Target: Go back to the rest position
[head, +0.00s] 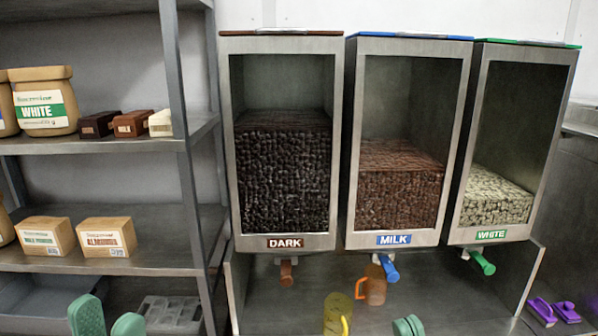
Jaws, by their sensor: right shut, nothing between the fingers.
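My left gripper (107,322) is at the bottom left, in front of the shelf. Its two green fingers stand apart with nothing seen between them. My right gripper (408,326) is at the bottom edge, right of the middle. Its green fingertips are together and hold nothing. It is to the right of a yellow jug (336,312) and lower in the picture than an orange jug (375,288). Most of both arms is out of view.
Dark (285,243), milk (393,239) and white (491,234) chocolate dispensers stand in a row, with spouts below. The orange jug is below the milk dispenser. Metal shelves (90,145) with jars, bars and boxes are at left. Purple objects (566,312) lie at lower right.

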